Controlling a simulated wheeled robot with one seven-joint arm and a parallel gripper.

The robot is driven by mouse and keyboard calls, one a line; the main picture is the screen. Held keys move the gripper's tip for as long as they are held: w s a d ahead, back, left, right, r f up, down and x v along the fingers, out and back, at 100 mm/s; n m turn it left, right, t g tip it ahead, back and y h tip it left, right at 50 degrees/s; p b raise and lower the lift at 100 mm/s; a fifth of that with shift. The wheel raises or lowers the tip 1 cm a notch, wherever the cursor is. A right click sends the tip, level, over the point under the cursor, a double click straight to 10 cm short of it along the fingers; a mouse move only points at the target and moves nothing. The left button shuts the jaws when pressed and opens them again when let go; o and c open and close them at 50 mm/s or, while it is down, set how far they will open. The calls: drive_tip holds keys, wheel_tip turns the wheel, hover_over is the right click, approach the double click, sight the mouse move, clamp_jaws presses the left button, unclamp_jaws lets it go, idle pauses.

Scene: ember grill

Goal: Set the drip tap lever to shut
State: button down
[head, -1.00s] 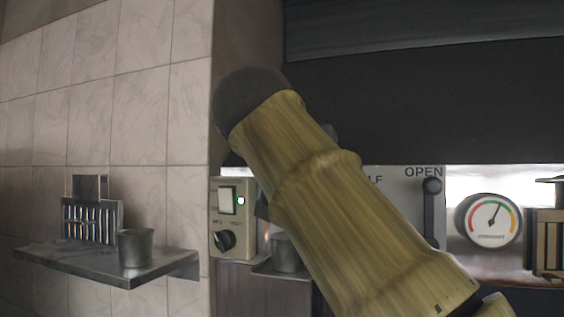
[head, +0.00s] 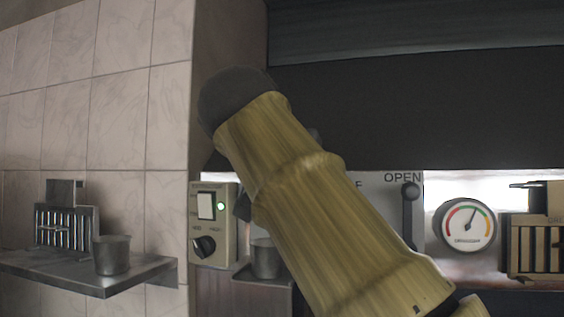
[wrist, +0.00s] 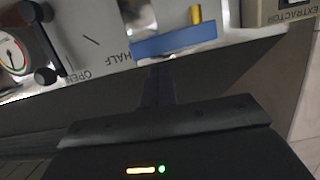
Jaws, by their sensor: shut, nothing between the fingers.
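A dark lever (head: 411,215) with a round knob stands upright beside the word OPEN on a pale plate (head: 376,190). In the wrist view, which shows the panel upside down, the lever (wrist: 37,42) is at the upper left near OPEN, with HALF further right. No word SHUT shows in either view. My gripper (wrist: 158,72) appears as dark, shut fingers in the wrist view, pointing toward the panel, with the lever well to their left. A blue bar (wrist: 175,41) lies just beyond the fingertips; I cannot tell whether they touch it. In the head view my arm hides the gripper and part of the plate.
A round gauge (head: 467,225) is right of the lever, with a slatted box (head: 535,248) beyond. A switch box (head: 214,225) with a green light is left of my arm. A metal cup (head: 112,255) stands on a wall shelf (head: 135,277) at the left.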

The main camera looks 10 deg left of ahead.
drive_tip(key=s+a+r+p, duration=0.1)
drive_tip(key=s+r, duration=0.4)
drive_tip(key=s, duration=0.5)
drive_tip(key=shift+a+r+p, duration=0.2)
drive_tip(key=shift+a+p, duration=0.15)
drive_tip(key=shift+p, duration=0.1)
drive_tip(key=shift+w, duration=0.15)
